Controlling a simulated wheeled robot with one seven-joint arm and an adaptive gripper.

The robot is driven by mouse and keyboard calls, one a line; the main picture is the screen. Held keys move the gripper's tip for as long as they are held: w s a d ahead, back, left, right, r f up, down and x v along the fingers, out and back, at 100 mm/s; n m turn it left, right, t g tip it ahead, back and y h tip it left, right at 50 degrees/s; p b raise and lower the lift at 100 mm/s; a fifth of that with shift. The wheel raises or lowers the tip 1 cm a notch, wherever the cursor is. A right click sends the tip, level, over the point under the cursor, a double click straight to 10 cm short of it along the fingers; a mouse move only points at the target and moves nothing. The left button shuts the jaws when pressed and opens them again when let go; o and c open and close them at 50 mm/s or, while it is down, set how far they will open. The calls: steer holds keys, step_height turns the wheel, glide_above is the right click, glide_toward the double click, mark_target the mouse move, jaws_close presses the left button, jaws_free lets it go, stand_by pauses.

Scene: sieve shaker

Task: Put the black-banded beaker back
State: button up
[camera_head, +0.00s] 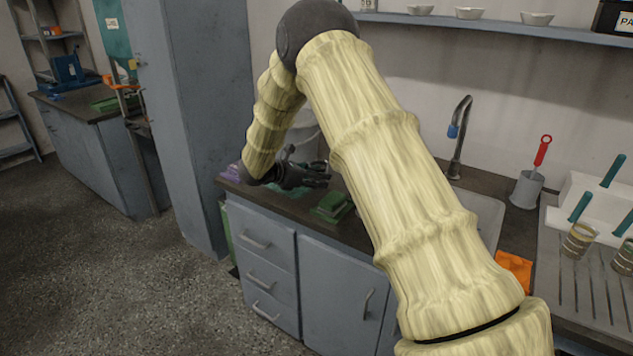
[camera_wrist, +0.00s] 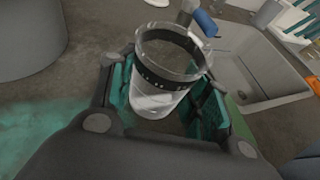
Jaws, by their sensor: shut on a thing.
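The black-banded beaker (camera_wrist: 160,75) is a clear, tapered vessel with a black band below its rim, seen in the wrist view. My gripper (camera_wrist: 165,105) is shut on it, with a teal-padded finger on each side. In the wrist view the beaker's open top faces the camera. In the head view my gripper (camera_head: 300,176) is low over the left end of the counter. The beaker cannot be made out clearly there, and I cannot tell whether its base touches the counter.
A grey cylindrical container (camera_wrist: 30,35) stands close to the left of my gripper. Green pads (camera_head: 332,206) lie on the counter. The sink (camera_wrist: 250,65) and its tap (camera_head: 459,135) are to the right.

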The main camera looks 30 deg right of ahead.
steer(key=shift+f, duration=1)
steer(key=shift+f, duration=0.15)
steer(key=o, duration=1.1)
steer(key=shift+r, duration=0.2)
steer(key=b+v, duration=0.1)
steer(key=v, duration=1.1)
steer(key=shift+f, duration=0.1)
